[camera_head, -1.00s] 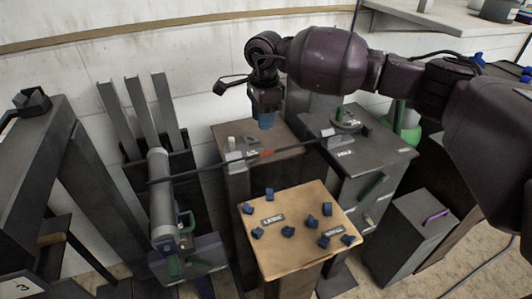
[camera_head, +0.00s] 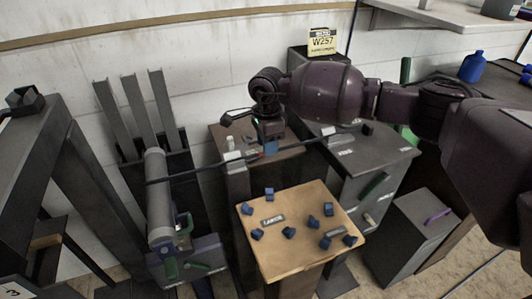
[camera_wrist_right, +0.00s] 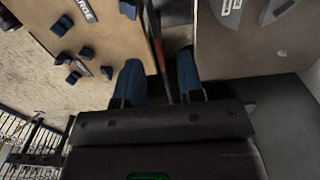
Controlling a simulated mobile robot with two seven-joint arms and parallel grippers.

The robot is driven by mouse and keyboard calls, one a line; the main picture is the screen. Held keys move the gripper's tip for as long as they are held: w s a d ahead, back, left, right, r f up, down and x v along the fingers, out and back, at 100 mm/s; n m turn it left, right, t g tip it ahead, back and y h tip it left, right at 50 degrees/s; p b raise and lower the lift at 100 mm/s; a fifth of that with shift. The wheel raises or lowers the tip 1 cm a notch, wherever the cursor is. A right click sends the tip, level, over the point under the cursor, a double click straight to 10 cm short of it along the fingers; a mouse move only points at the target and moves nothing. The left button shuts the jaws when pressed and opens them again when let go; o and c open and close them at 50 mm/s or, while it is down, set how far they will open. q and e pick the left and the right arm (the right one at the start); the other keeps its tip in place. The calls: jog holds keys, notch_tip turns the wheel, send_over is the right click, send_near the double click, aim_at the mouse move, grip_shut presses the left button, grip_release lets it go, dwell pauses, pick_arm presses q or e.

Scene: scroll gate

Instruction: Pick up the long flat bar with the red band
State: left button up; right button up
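The long flat dark bar (camera_head: 202,170) with a red band (camera_head: 254,157) runs from the grey cylinder (camera_head: 159,205) on the left across to the grey cabinet on the right. It passes over small pale brackets (camera_head: 233,156). My right gripper (camera_head: 270,150) is down over the bar, just right of the red band. In the right wrist view its blue fingers (camera_wrist_right: 160,85) are apart, with the bar (camera_wrist_right: 160,60) between them and gaps on both sides. The gripper partly hides the bar in the head view. My left gripper is not in view.
A wooden-topped stand (camera_head: 290,250) with several blue pieces is in front. The grey cabinet (camera_head: 378,160) is at right, with a low grey box (camera_head: 412,240) beside it. Upright grey channels (camera_head: 135,115) stand behind the cylinder. A yellow sign (camera_head: 322,42) is at the wall.

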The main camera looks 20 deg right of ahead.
jog(key=shift+f, duration=0.85)
jog(key=shift+r, duration=0.1)
grip_shut()
